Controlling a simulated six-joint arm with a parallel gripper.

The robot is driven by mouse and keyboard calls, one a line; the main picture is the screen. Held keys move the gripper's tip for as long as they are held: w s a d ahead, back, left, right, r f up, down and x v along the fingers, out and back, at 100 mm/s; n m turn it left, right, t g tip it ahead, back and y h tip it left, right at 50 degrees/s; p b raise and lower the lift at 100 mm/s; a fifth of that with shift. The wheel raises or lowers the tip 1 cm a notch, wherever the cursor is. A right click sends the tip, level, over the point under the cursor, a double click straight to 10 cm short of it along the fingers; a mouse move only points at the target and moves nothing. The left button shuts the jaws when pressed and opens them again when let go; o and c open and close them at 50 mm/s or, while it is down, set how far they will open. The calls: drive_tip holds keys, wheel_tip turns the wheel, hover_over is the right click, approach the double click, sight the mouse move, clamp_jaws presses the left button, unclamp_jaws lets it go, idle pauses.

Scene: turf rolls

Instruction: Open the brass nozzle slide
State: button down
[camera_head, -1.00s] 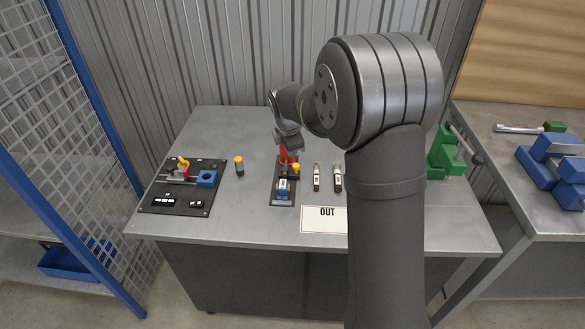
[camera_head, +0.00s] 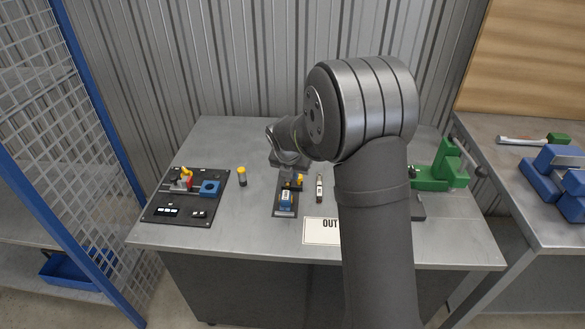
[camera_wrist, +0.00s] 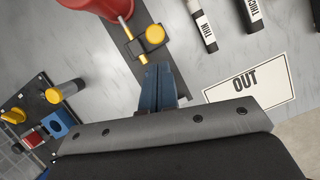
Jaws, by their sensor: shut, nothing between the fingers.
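The middle dark panel (camera_wrist: 120,13) carries a red cylinder (camera_wrist: 101,6), cut off at the top of the wrist view. A thin brass rod (camera_wrist: 125,31) runs from it to a small brass piece (camera_wrist: 134,47), seemingly the nozzle slide. Beside it is a round yellow knob (camera_wrist: 155,34) on a dark crosspiece. My gripper (camera_wrist: 158,67) is shut and empty, its blue fingers pointing towards the brass piece and a little short of it in the picture. The height gap cannot be told. In the head view, my wrist hides the red cylinder; a blue block (camera_head: 286,198) shows on the panel.
Left is a dark board (camera_head: 184,213) with red, yellow and blue parts; a yellow-capped cylinder (camera_head: 242,177) stands beside it. Right are THIN (camera_wrist: 202,26) and THICK (camera_wrist: 252,12) cylinders and an OUT card (camera_wrist: 276,83). A green vise (camera_head: 440,172) stands further right.

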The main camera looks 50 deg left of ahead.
sight(292, 183)
drive_tip(key=shift+x, duration=2.05)
drive_tip(key=shift+w, duration=0.1)
drive_tip(key=shift+w+a, duration=0.4)
drive_tip(key=shift+a, duration=0.05)
